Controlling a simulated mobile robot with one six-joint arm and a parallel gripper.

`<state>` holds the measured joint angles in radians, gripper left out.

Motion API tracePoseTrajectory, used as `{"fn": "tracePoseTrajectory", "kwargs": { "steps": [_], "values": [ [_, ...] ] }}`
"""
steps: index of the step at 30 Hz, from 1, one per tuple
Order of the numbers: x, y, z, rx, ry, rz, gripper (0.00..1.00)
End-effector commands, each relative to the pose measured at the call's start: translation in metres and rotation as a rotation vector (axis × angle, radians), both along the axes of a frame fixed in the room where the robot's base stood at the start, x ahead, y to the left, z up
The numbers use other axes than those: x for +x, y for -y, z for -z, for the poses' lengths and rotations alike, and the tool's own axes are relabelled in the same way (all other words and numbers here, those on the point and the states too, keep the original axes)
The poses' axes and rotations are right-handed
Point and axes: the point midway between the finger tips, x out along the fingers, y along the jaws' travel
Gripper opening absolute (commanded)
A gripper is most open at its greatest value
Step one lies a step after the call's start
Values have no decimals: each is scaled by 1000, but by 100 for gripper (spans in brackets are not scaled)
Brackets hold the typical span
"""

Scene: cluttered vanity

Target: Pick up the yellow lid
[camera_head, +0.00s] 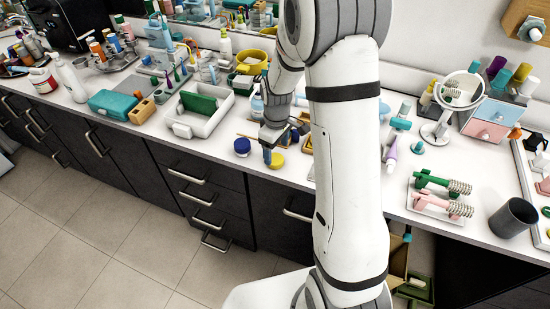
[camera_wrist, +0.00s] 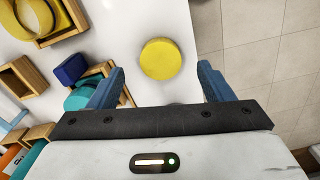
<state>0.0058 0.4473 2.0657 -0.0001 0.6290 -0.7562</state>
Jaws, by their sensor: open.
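The yellow lid (camera_wrist: 161,59) is a flat round disc lying on the white counter, seen whole in the wrist view. In the head view the yellow lid (camera_head: 277,161) shows near the counter's front edge, partly beside my fingers. My gripper (camera_wrist: 160,67) is open and empty, with its two blue fingers on either side of the lid in the picture. In the head view my gripper (camera_head: 267,156) points down at the lid. I cannot tell the exact height of the fingertips over the counter.
A blue round lid (camera_head: 242,146) lies left of my gripper in the head view. In the wrist view a dark blue block (camera_wrist: 70,69), a wooden box (camera_wrist: 17,76) and a yellow container (camera_wrist: 42,18) crowd the left. The counter's edge and floor (camera_wrist: 260,50) are to the right.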

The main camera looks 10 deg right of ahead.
Motion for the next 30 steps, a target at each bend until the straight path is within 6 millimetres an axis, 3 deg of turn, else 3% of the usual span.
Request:
{"fn": "tracePoseTrajectory", "kwargs": {
  "steps": [8,17,30],
  "values": [
    [1,0,36,0,-1,1,74],
    [1,0,41,0,1,2,74],
    [1,1,41,0,0,3,38]
  ]
}}
